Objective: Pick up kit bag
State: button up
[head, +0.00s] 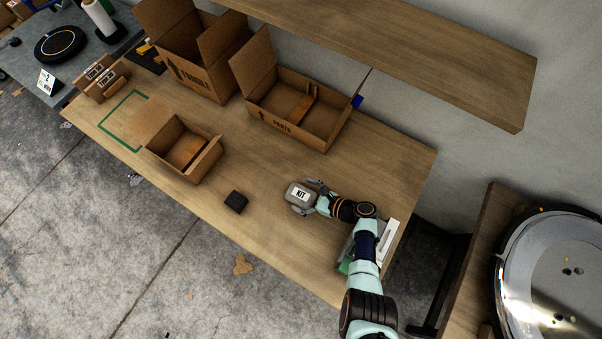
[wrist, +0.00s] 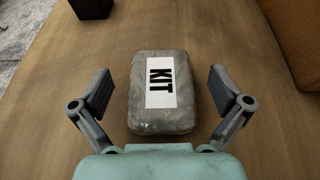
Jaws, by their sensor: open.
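The kit bag (head: 299,195) is a small grey, rounded packet with a white label reading KIT. It lies flat on the wooden table (head: 270,220), right of the middle in the head view. In the wrist view the kit bag (wrist: 163,108) lies lengthwise between my fingers. My gripper (head: 316,196) is open around the near part of the bag, and it also shows in the wrist view (wrist: 165,95). One finger stands on each side, with a gap visible between each finger and the bag.
A small black block (head: 235,202) lies left of the bag. An open box (head: 184,150) stands further left. An open PARTS box (head: 297,108) and a FRAGILE box (head: 197,68) stand at the back. A shelf (head: 420,50) overhangs the back edge. Bare table surrounds the bag.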

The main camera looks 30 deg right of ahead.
aim_at(293, 190)
jog(key=b+x, duration=0.1)
jog(key=x, duration=0.2)
jog(key=shift+w+a+f, duration=0.1)
jog(key=shift+w, duration=0.05)
jog(key=c, duration=1.3)
jog(key=shift+o, duration=0.2)
notch_tip(293, 190, up, 20)
jog(key=p, duration=1.1)
